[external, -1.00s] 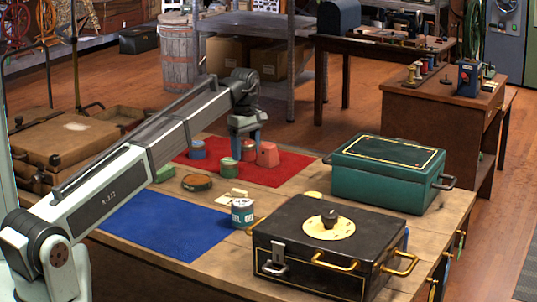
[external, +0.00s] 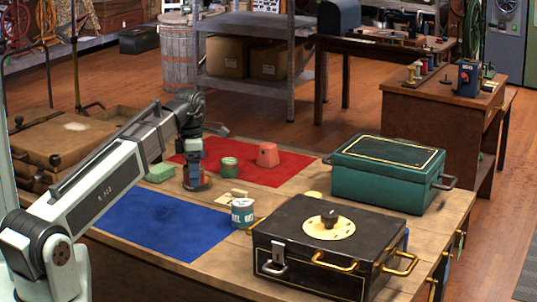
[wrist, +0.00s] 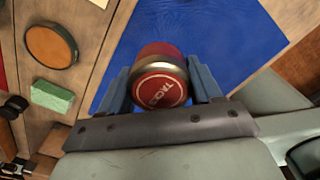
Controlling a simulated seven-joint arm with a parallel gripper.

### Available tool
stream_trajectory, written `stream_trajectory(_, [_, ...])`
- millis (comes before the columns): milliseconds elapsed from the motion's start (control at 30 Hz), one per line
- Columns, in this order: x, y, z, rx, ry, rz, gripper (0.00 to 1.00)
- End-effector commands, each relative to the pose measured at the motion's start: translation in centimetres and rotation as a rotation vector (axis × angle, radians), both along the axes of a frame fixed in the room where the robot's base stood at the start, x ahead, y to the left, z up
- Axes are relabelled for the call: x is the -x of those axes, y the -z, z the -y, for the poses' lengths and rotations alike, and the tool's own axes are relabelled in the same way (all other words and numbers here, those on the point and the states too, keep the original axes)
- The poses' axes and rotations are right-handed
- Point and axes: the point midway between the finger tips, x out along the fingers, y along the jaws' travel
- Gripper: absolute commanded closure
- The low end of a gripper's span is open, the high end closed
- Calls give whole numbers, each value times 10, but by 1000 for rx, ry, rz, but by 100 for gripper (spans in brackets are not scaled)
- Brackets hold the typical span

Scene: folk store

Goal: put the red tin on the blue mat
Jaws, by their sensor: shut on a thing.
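My gripper (external: 193,168) is shut on the red tin. In the wrist view the tin (wrist: 160,82) sits between the two blue fingers, its lettered round lid facing the camera. The blue mat (external: 160,225) lies flat on the near left part of the table, with nothing seen on it. In the wrist view the mat (wrist: 225,30) shows behind and beside the tin.
A green tin (external: 229,168) and a reddish pot (external: 267,155) stand on the red mat (external: 288,172). A green sponge (external: 160,173) lies left of the gripper. A white-and-teal can (external: 242,212) stands by the blue mat's right edge. A black case (external: 290,245) is further right.

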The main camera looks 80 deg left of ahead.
Motion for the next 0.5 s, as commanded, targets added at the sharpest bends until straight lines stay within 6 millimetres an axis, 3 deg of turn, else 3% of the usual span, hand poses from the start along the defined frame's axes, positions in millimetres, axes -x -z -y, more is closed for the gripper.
stream_trajectory(167, [0, 8, 0, 0, -25, 0, 69])
stream_trajectory(500, [0, 51, 0, 1, -23, -1, 69])
